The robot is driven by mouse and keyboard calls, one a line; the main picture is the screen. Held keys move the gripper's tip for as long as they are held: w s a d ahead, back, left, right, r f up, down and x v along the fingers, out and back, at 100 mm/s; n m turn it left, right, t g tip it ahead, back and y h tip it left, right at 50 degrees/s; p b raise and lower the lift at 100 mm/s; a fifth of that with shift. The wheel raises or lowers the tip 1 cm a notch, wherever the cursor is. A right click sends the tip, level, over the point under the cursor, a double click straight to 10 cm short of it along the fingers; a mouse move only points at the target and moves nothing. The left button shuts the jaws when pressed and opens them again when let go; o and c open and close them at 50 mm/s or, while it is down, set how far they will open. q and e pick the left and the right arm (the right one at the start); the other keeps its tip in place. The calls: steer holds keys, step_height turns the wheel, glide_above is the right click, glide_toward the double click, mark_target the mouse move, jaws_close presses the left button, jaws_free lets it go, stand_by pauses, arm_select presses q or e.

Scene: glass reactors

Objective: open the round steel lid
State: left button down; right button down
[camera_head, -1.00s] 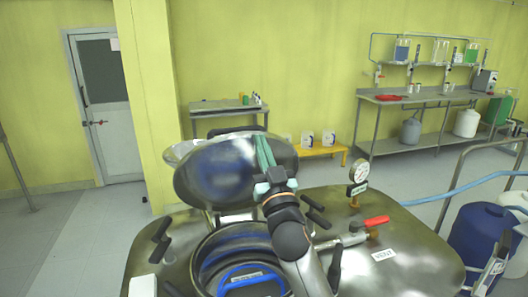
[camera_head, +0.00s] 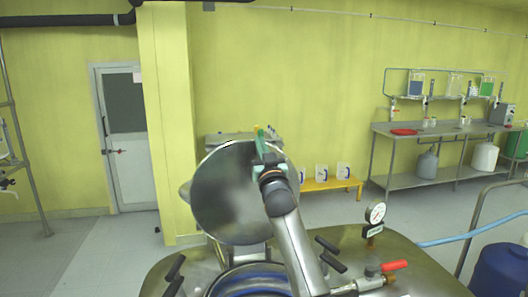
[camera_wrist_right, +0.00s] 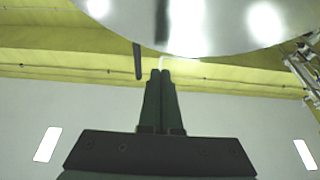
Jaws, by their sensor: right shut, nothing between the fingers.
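The round steel lid (camera_head: 225,200) stands tilted up, nearly upright, over the back of the reactor top, with its broad round face towards the head camera. My right gripper (camera_head: 261,137) is at the lid's upper right edge, its green fingers pointing up. In the right wrist view the fingers (camera_wrist_right: 160,74) are shut together and empty, just below the curved shiny lid (camera_wrist_right: 200,25). I cannot tell whether they touch the lid. The round opening (camera_head: 250,283) is uncovered, at the bottom of the head view. My left gripper is not in view.
On the steel reactor top (camera_head: 420,262) are a pressure gauge (camera_head: 376,213), a red-handled valve (camera_head: 393,266) and black clamp handles (camera_head: 328,245). A blue drum (camera_head: 500,272) and a metal rail stand at the right. The floor behind the reactor at the left is clear.

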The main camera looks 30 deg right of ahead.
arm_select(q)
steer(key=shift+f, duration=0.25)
arm_select(e)
steer(key=shift+w+d, duration=0.2)
steer(key=shift+w, duration=0.55)
